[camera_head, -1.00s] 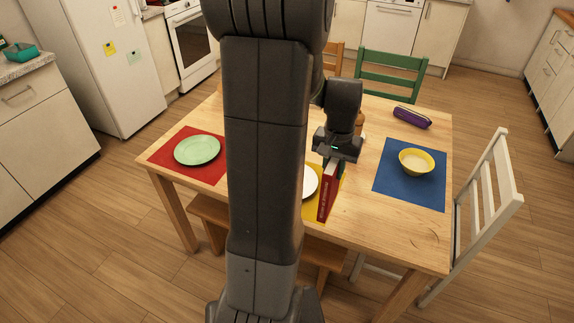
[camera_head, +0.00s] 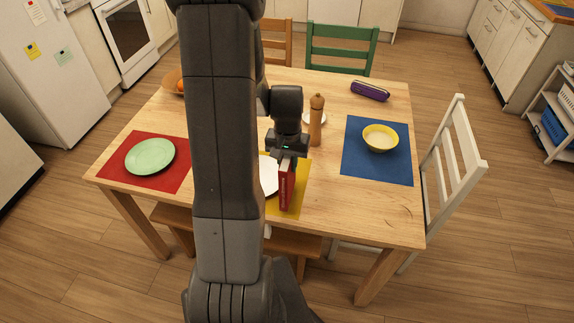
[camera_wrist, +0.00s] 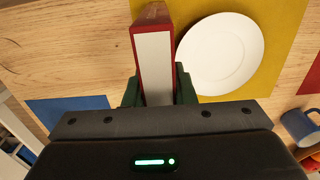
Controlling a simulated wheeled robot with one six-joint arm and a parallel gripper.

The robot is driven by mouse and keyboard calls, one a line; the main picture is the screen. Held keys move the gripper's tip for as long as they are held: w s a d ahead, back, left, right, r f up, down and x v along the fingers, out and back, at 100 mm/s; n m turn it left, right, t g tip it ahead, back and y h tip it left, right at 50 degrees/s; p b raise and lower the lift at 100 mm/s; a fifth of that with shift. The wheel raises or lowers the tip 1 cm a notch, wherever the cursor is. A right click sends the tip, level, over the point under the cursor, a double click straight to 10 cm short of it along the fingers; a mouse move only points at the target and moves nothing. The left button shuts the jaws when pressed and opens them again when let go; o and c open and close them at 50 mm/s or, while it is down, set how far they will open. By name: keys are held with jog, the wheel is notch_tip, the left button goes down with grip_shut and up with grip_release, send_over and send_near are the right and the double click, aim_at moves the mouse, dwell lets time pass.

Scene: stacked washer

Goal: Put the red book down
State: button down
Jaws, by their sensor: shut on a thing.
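The red book (camera_head: 286,186) is upright in my gripper (camera_head: 287,158), with its spine facing the head camera. My gripper is shut on the book's upper end. The book hangs over the yellow placemat (camera_head: 301,180), beside a white plate (camera_head: 269,177); I cannot tell whether its lower end touches the table (camera_head: 340,215). In the wrist view the red book (camera_wrist: 153,52) sits between the green fingers, left of the white plate (camera_wrist: 222,52). My arm hides part of the plate and placemat in the head view.
A pepper mill (camera_head: 316,120) stands behind my gripper. A yellow bowl (camera_head: 380,138) is on the blue placemat (camera_head: 363,166), and a purple case (camera_head: 370,91) lies behind it. A green plate (camera_head: 150,156) is on the red placemat (camera_head: 172,181). Bare wood lies between the yellow and blue placemats.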

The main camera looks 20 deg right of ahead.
jog(key=shift+f, duration=0.7)
jog(key=shift+f, duration=0.15)
jog(key=c, duration=1.2)
grip_release()
